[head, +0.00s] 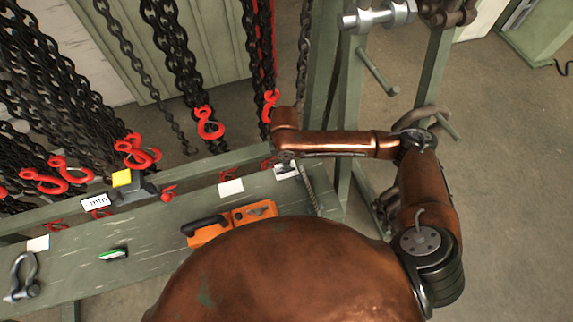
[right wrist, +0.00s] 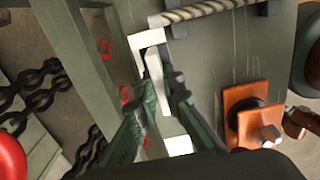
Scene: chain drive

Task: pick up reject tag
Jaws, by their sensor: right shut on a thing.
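My right gripper (right wrist: 158,95) is shut on a thin white piece (right wrist: 155,78) in the right wrist view. It is seen nearly edge-on between the dark green fingers, and I take it to be the reject tag; no writing on it can be read. A white bracket-like shape (right wrist: 147,39) lies just beyond it; whether they touch is unclear. In the head view my right arm reaches left over the bench, and its wrist hides most of the gripper. My left gripper is not in view.
The green bench (head: 150,245) bears an orange tool (head: 232,223), a small green-and-white item (head: 113,254), a shackle (head: 22,278) and a yellow-topped device (head: 122,178). Chains with red hooks (head: 210,124) hang behind. A green post (head: 345,100) stands near my right forearm.

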